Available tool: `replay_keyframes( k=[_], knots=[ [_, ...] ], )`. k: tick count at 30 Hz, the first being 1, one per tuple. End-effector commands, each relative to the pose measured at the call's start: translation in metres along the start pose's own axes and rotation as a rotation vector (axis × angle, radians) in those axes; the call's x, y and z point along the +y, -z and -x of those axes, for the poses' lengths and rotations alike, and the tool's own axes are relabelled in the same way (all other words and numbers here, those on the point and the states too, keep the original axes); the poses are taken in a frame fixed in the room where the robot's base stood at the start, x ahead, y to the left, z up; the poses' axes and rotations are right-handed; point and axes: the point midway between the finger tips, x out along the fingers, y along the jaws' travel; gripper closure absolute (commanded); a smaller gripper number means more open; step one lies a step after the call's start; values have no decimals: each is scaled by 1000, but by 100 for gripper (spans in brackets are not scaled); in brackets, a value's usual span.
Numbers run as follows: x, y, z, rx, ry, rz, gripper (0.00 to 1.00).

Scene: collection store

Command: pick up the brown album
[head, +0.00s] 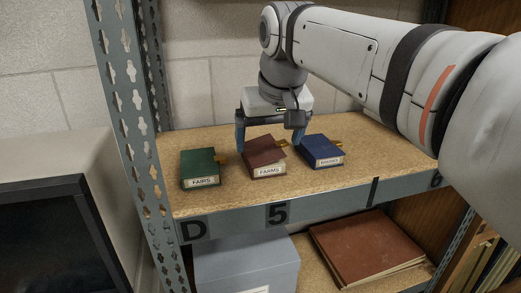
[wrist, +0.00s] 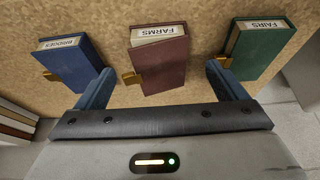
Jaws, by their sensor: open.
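The brown album (head: 264,157), labelled FARMS, lies on the shelf board between a green album (head: 200,168) labelled FAIRS and a blue album (head: 322,151) labelled BRIDGES. In the wrist view the brown album (wrist: 158,58) lies ahead of the gap between my fingers, the blue album (wrist: 75,62) to its left and the green album (wrist: 257,50) to its right. My gripper (head: 269,140) is open and empty above the brown album in the head view, one finger to each side. It also shows in the wrist view (wrist: 164,88). I cannot tell the exact height of its fingertips.
The board (head: 225,205) has a grey front edge marked D 5. A perforated upright (head: 131,110) stands at its left, and a block wall is behind. Below are a grey box (head: 245,265) and a large brown volume (head: 368,248). Bare board lies before the albums.

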Motion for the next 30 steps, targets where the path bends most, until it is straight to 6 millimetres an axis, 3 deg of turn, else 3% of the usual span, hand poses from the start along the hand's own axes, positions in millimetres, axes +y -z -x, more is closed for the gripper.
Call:
replay_keyframes(
  k=[12,21,30],
  knots=[
    [0,0,-56,-6,0,3,8],
    [-1,0,-61,-4,1,4,9],
    [-1,0,-61,-4,1,5,34]
  ],
)
